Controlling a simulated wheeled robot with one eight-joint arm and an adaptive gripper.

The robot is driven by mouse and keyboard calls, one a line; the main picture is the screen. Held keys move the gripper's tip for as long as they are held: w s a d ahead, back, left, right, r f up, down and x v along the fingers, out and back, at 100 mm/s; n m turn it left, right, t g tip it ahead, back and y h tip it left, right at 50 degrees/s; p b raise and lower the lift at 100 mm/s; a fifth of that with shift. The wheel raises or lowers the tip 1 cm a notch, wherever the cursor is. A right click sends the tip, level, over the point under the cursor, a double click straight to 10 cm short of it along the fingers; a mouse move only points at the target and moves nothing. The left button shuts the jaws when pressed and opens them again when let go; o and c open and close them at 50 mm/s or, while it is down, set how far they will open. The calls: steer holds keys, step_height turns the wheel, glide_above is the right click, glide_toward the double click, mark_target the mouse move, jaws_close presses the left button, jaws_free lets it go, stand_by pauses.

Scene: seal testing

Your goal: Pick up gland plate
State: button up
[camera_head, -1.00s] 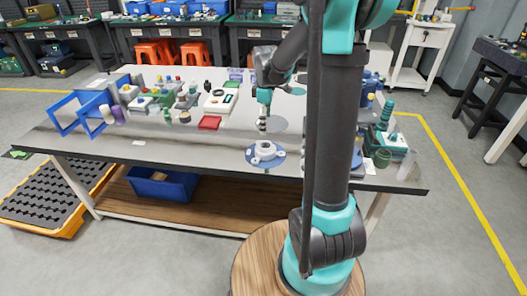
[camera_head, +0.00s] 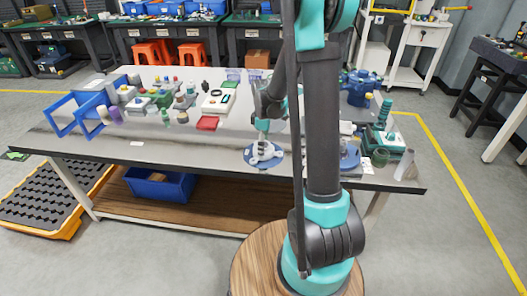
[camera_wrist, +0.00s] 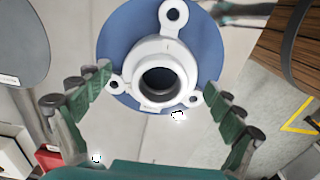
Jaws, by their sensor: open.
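The gland plate (camera_wrist: 149,58) is a white, flanged part with a central bore and three holed lugs. It lies on a round blue disc (camera_wrist: 117,40) near the front edge of the table. In the head view the gland plate (camera_head: 255,155) shows small on its blue disc (camera_head: 250,163), partly covered by my gripper (camera_head: 263,146). In the wrist view my gripper (camera_wrist: 158,115) is open, with green-padded fingers spread to the left and right. The part sits ahead of and between the fingers, with nothing held. I cannot tell the exact height gap.
A red block (camera_head: 208,122) and a white device (camera_head: 217,102) stand to the left. Blue frames (camera_head: 77,113) are at the table's left end. A blue pump-like part (camera_head: 361,88) and a green-and-white unit (camera_head: 388,140) are on the right. The front left tabletop is clear.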

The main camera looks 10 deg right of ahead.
steer(key=c, duration=1.6)
steer(key=shift+r, duration=0.1)
steer(key=shift+c, duration=0.2)
